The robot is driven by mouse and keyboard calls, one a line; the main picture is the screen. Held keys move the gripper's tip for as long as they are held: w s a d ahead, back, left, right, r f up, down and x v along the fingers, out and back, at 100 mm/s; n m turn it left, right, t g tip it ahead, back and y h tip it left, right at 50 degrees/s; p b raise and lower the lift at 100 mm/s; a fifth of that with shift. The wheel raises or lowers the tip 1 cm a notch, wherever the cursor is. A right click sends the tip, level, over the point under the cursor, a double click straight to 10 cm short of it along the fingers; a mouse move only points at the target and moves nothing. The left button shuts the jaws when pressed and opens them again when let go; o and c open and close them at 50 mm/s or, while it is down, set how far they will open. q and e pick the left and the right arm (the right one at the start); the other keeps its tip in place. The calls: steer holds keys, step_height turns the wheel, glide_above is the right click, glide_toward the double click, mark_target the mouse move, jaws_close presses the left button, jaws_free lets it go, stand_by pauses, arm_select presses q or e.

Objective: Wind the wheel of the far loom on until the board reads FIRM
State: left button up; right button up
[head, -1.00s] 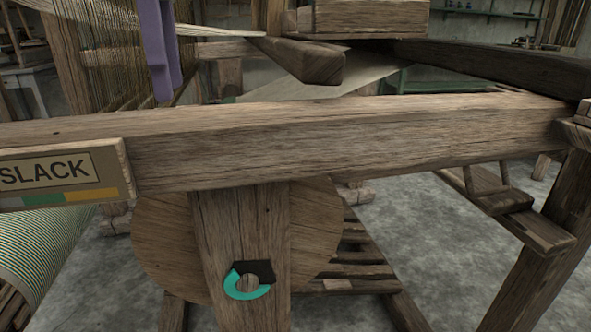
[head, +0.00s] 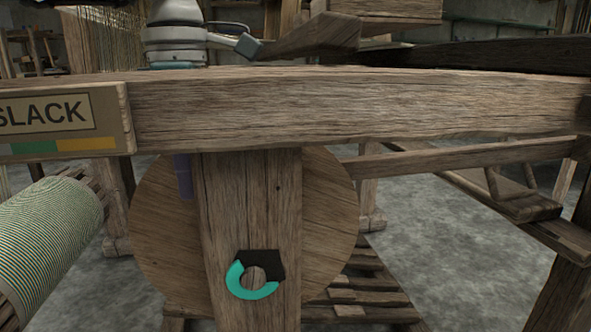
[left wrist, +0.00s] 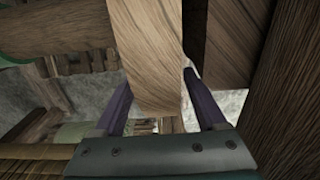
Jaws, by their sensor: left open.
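The board (head: 66,119) on the loom's beam reads SLACK, above a green and yellow band; its left end is cut off. The round wooden wheel (head: 160,240) stands behind an upright post (head: 251,200), which hides its middle. A teal ring with a black catch (head: 254,276) shows on the post. My left gripper (head: 183,177) reaches down behind the beam, with one purple finger showing by the wheel's upper left. In the left wrist view its open fingers (left wrist: 157,82) stand either side of a thick wooden piece (left wrist: 150,45), apparently the wheel's rim. Contact is unclear. My right gripper is not visible.
The thick horizontal beam (head: 350,108) crosses in front of my left arm and hides part of it. A striped cloth roll (head: 45,235) lies at lower left. A slatted wooden frame (head: 360,290) is low behind the post. Grey floor (head: 450,260) is open at right.

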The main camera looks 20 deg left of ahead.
arm_select(q)
steer(key=shift+f, duration=0.15)
steer(key=shift+c, duration=0.4)
jaws_close()
stand_by(1.0)
